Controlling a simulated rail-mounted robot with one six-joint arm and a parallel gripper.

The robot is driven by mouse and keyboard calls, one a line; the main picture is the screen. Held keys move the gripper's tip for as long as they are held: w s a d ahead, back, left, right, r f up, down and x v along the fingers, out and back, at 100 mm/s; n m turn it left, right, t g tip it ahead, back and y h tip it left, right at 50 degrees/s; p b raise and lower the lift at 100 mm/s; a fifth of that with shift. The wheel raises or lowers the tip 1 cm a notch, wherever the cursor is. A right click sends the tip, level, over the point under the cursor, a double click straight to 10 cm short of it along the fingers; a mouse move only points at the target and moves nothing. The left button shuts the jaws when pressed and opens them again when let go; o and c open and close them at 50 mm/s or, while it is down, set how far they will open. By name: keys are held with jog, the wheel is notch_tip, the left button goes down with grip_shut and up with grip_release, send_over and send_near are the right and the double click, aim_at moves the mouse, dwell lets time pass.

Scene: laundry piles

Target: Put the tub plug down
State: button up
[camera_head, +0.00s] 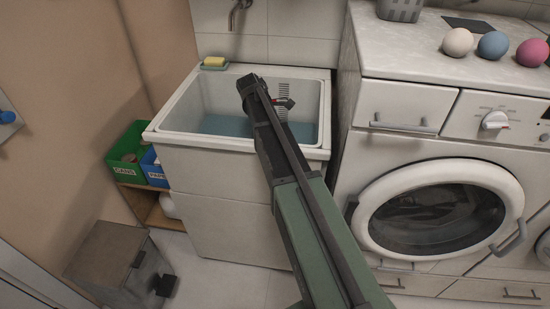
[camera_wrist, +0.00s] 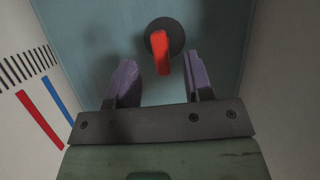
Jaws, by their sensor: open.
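The tub plug, a dark round disc with a red handle (camera_wrist: 160,48), shows in the wrist view against the blue-grey surface inside the white laundry tub (camera_head: 320,154). My gripper (camera_wrist: 160,63) is open, with one purple finger on each side of the red handle and gaps showing between. I cannot tell how far the disc is from the surface behind it. In the head view my gripper (camera_head: 251,84) reaches into the tub; the plug cannot be made out clearly there.
Tick marks with a red and a blue line (camera_wrist: 45,105) are on the tub's inner wall. A sponge (camera_head: 214,62) lies on the rear rim, below a tap (camera_head: 238,12). A washing machine (camera_head: 400,150) stands close on the right. Green (camera_head: 128,152) and blue bins are at left.

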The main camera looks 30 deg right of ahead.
jog(key=b+x, duration=0.2)
jog(key=x, duration=0.2)
jog(key=shift+a, duration=0.2)
jog(key=shift+r, duration=0.25)
grip_shut()
jog(key=shift+r, duration=0.1)
notch_tip(320, 180, up, 20)
jog(key=p, duration=2)
